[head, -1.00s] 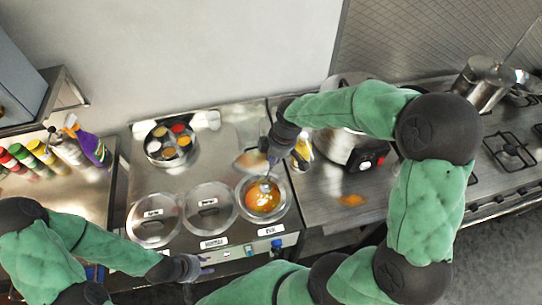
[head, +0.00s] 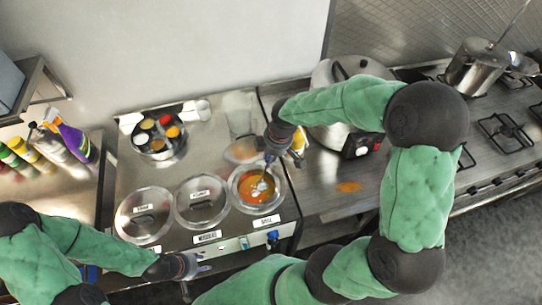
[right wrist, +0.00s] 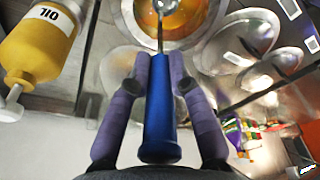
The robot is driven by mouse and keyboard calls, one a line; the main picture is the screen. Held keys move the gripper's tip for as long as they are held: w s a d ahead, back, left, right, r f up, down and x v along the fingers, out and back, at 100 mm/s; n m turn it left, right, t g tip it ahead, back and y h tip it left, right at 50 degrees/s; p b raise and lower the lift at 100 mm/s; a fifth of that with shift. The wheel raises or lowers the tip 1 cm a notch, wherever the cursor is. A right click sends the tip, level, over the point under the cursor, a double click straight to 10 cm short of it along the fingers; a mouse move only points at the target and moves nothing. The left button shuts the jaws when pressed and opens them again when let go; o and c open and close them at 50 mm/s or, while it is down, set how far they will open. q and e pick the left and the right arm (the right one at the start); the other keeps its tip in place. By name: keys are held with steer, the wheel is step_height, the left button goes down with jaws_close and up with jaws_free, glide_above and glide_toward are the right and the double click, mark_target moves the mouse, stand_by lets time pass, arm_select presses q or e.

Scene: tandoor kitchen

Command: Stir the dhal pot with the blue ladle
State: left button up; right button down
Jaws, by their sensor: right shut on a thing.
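The dhal pot (head: 234,194) is an open round metal well of orange dhal at the right end of the counter's row. It also shows at the top of the right wrist view (right wrist: 200,38). The blue ladle (right wrist: 160,115) has a blue handle and a thin metal shaft. My right gripper (head: 271,153) is above the pot's back edge, shut on the blue handle. The ladle's metal head (head: 262,185) is in the dhal near the middle; its lower part is hidden. My left gripper (head: 198,265) is open and empty at the counter's front edge, left of the pot.
Two lidded wells (head: 202,203) stand left of the pot. A round spice tin (head: 160,138) is behind them. A yellow oil bottle (right wrist: 40,45) is close beside my right gripper. A large steel cooker (head: 330,135) stands to the right. Bottles (head: 75,140) are at far left.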

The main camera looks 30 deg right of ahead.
steer(key=shift+w+a+f+b, duration=0.25)
steer(key=shift+f+b, duration=0.95)
steer(key=shift+f, duration=0.45)
steer(key=shift+w+a+f+b, duration=0.2)
steer(key=shift+f+b, duration=1.05)
steer(key=shift+f, duration=0.45)
steer(key=shift+w+a+f+b, duration=0.25)
steer(key=shift+f+b, duration=0.95)
steer(key=shift+f, duration=0.45)
steer(key=shift+s, duration=0.1)
